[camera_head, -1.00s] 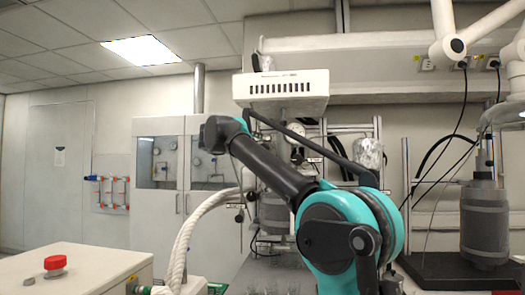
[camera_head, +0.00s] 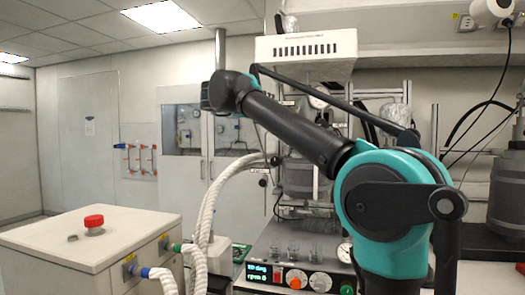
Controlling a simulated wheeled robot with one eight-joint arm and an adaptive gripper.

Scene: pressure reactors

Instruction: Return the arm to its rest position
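My arm, teal and black, fills the centre and right of the head view. Its large teal joint (camera_head: 385,205) is at lower right. A thick black link (camera_head: 295,130) slopes up from it to a bent dark joint (camera_head: 230,92) at upper left. A thinner dark link (camera_head: 335,100) slopes from there back down to the right, behind the teal joint. I cannot make out my gripper or its fingers. I see nothing held.
A white cabinet with a red button (camera_head: 93,221) stands at lower left, with white hoses (camera_head: 213,205) beside it. A reactor control panel (camera_head: 295,278) with lit display is below the arm. A grey reactor vessel (camera_head: 508,190) stands at right. A white box (camera_head: 305,50) is above the arm.

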